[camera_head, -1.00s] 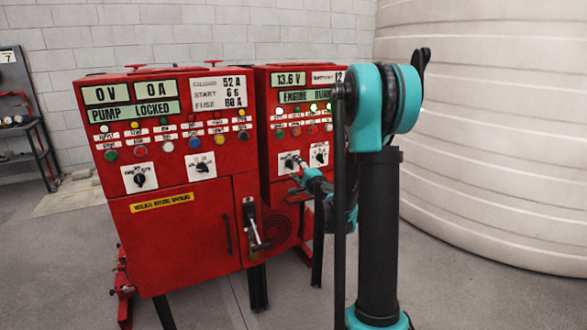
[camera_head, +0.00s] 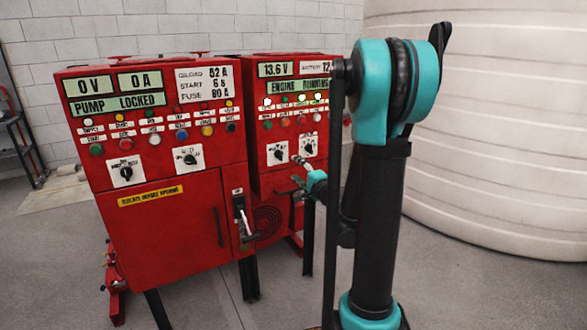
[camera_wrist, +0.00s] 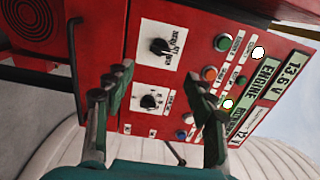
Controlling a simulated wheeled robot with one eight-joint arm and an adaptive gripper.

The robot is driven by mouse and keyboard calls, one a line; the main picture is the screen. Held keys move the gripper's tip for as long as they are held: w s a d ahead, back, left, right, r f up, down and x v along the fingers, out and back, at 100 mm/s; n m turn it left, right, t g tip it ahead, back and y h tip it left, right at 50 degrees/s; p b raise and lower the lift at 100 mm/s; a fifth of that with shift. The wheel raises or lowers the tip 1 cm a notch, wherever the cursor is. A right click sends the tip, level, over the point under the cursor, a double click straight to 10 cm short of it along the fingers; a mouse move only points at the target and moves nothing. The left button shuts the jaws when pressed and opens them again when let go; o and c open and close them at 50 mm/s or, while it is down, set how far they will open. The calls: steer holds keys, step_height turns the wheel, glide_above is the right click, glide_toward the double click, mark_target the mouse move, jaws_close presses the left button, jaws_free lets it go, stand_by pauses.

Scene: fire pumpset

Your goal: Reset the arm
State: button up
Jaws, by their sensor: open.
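My gripper (camera_head: 302,175) is in front of the right red control panel (camera_head: 262,185) in the head view, near its two rotary switches. In the wrist view my gripper (camera_wrist: 157,108) has its two dark fingers apart with nothing between them. The upper black switch (camera_wrist: 159,47) and the lower black switch (camera_wrist: 149,101) show on white plates beyond the fingers. I cannot tell whether a fingertip touches the panel. My teal and black arm (camera_head: 378,220) stands at the right of the head view and hides part of the wrist.
The left red panel (camera_head: 150,225) reads "PUMP LOCKED" and carries a lever (camera_head: 242,216) on its front. The right panel's display (camera_head: 300,84) reads "ENGINE RUNNING". A large pale ribbed tank (camera_head: 490,130) stands at the right. Grey floor (camera_head: 280,300) is open in front.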

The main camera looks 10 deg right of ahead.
steer(key=s+a+f+n+g, duration=0.4)
steer(key=s+n, duration=0.1)
steer(key=s, duration=0.2)
steer(key=s+a+f+n+g, duration=0.4)
steer(key=s+f+n, duration=0.1)
steer(key=s, duration=0.2)
steer(key=s+d+f+n+g+h, duration=0.2)
steer(key=s+d+f, duration=0.2)
steer(key=s, duration=0.4)
steer(key=s+d+f+n+g+h, duration=0.2)
steer(key=s+d+f+g+h, duration=0.1)
steer(key=s, duration=0.5)
steer(key=shift+s+d+f+h, duration=0.15)
steer(key=shift+d+f+h, duration=0.15)
steer(key=shift+d+f, duration=0.55)
steer(key=shift+a+f, duration=0.1)
steer(key=shift+c, duration=0.3)
